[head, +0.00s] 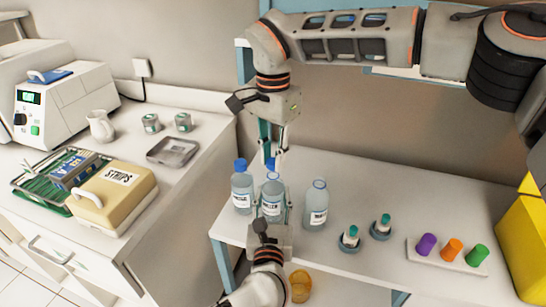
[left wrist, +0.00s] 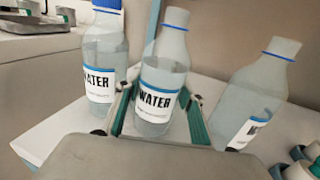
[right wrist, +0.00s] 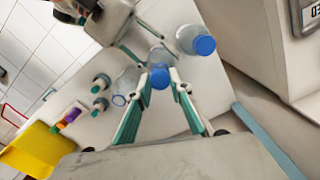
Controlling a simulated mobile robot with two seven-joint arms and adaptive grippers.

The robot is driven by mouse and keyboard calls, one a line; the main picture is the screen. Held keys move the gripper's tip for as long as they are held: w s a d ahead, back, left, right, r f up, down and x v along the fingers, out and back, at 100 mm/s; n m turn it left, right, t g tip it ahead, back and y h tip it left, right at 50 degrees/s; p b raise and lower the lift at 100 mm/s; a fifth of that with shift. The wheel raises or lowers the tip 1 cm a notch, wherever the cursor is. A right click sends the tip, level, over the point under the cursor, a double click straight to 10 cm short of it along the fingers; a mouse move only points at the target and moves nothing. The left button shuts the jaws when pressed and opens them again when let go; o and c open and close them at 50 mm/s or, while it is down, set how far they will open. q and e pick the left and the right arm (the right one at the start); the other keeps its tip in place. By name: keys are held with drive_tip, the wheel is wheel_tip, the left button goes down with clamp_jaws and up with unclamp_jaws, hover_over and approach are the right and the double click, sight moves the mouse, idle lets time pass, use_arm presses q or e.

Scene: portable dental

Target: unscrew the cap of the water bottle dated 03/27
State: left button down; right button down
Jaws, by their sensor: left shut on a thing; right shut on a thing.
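The middle water bottle (head: 271,199) stands upright on the white table; it also shows in the left wrist view (left wrist: 160,75). Its date is too small to read. My left gripper (head: 272,213) is shut around its body. Its neck is bare in the left wrist view, with only a blue ring. My right gripper (head: 276,157), pointing down from above, is shut on a blue cap (right wrist: 160,76). In the head view the cap appears just above the neck, apart from it. A capped water bottle (head: 241,188) stands to the left. An uncapped water bottle (head: 317,206) stands to the right.
Two small green-topped items (head: 383,226) stand right of the bottles, before a block with purple, orange and green pieces (head: 449,258). A yellow container (head: 524,240) is at far right.

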sight(273, 161)
drive_tip(key=shift+r, duration=2.05)
use_arm(q)
drive_tip(key=c, duration=1.2)
unclamp_jaws()
drive_tip(key=shift+s, duration=0.1)
drive_tip(key=s, duration=1.1)
drive_tip(key=shift+s+a, duration=0.35)
drive_tip(key=shift+s, duration=0.05)
